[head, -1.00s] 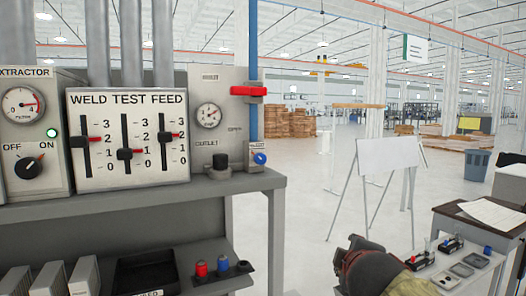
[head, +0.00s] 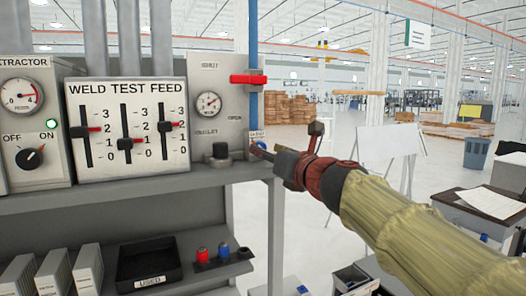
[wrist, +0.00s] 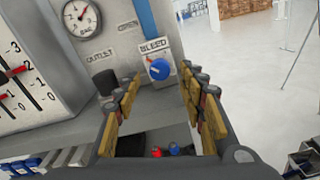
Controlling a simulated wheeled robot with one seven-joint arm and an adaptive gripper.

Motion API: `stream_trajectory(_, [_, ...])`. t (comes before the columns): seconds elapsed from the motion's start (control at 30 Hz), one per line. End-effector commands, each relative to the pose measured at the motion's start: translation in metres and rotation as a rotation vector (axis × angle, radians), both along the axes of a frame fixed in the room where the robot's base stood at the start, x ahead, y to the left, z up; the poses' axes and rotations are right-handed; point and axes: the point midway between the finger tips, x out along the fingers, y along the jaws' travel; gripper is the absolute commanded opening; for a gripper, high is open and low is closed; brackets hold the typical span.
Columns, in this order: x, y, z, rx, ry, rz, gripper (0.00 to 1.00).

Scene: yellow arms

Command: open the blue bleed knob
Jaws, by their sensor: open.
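The blue bleed knob (wrist: 159,69) sits on a small plate labelled BLEED, below a blue pipe, in the wrist view. It has a pale pointer mark on its face. In the head view my gripper hides most of the knob. My gripper (wrist: 161,84) is open, its yellow-padded fingers spread to the left and right of the knob's line of sight. The knob shows between them and beyond the tips, and nothing is held. In the head view my gripper (head: 268,153) reaches in from the right, close to the bleed plate (head: 257,136).
A black outlet knob (head: 220,151) stands left of the bleed plate. A red lever (head: 248,79) crosses the blue pipe (head: 253,40) above. The grey shelf edge (head: 140,189) runs below. A black tray (head: 150,260) and small red and blue parts lie lower down.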

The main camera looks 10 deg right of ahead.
Motion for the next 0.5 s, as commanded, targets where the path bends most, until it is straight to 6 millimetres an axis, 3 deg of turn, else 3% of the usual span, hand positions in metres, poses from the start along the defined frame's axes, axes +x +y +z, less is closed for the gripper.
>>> stream_trajectory(0.2, [0.025, 0.007, 0.0, 0.001, 0.0, 0.0, 0.41])
stream_trajectory(0.5, [0.031, 0.009, 0.001, 0.001, -0.001, -0.001, 0.41])
